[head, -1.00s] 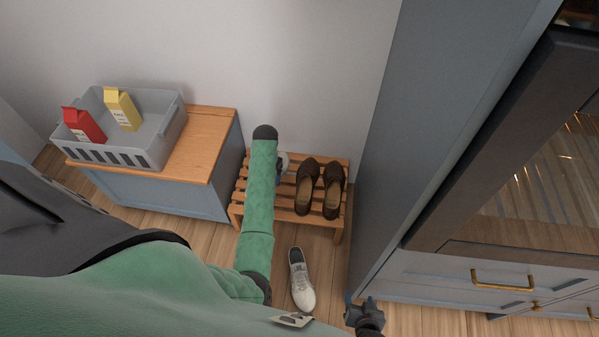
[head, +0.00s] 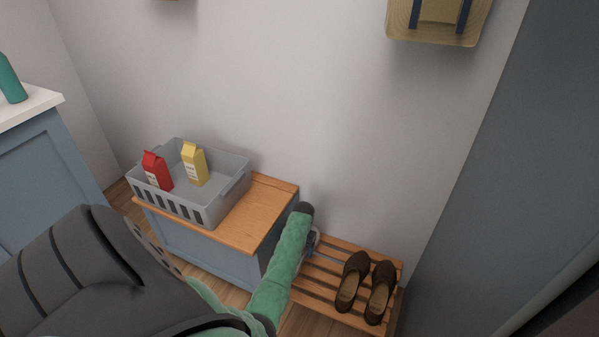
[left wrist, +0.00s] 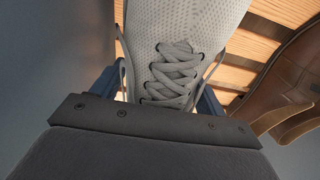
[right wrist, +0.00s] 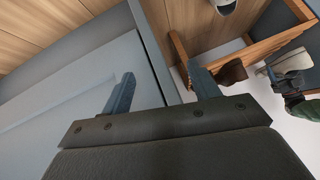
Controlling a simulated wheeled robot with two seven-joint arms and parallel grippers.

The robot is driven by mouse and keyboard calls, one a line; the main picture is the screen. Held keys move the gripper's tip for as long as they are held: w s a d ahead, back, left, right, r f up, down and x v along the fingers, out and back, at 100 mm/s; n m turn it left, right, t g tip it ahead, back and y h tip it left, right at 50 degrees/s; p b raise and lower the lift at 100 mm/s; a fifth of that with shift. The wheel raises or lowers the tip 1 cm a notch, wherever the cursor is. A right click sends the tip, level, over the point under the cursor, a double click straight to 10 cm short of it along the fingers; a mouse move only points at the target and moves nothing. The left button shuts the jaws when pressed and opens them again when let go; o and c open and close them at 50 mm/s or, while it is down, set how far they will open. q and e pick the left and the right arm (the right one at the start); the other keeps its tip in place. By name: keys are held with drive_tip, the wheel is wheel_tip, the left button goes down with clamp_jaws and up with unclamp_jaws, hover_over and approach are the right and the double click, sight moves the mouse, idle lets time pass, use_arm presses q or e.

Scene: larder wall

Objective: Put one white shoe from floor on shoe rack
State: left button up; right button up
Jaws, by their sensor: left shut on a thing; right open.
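My left gripper (head: 313,241) is shut on a white shoe (left wrist: 172,45) with grey laces, seen close up in the left wrist view. The arm hides most of this gripper and the shoe in the head view, at the left end of the wooden shoe rack (head: 318,296). The right wrist view shows the held shoe (right wrist: 290,63) near the rack rail (right wrist: 268,44); contact cannot be told. A second white shoe (right wrist: 225,5) shows partly, over the floor. My right gripper (right wrist: 162,88) is open and empty, outside the head view.
A pair of brown shoes (head: 352,280) stands on the right part of the rack. Left of it is a low wood-topped cabinet (head: 262,208) with a grey basket (head: 205,207) holding a red and a yellow carton. A tall blue-grey cabinet (head: 500,190) bounds the right.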

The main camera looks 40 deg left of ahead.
use_arm(q)
drive_tip(key=shift+w+a+f, duration=0.1)
drive_tip(key=shift+a+f, duration=0.2)
drive_tip(key=shift+f+b, duration=0.4)
drive_tip(key=shift+f, duration=1.45)
drive_tip(key=shift+f, duration=0.2)
drive_tip(key=o, duration=1.2)
drive_tip(key=shift+r, duration=0.1)
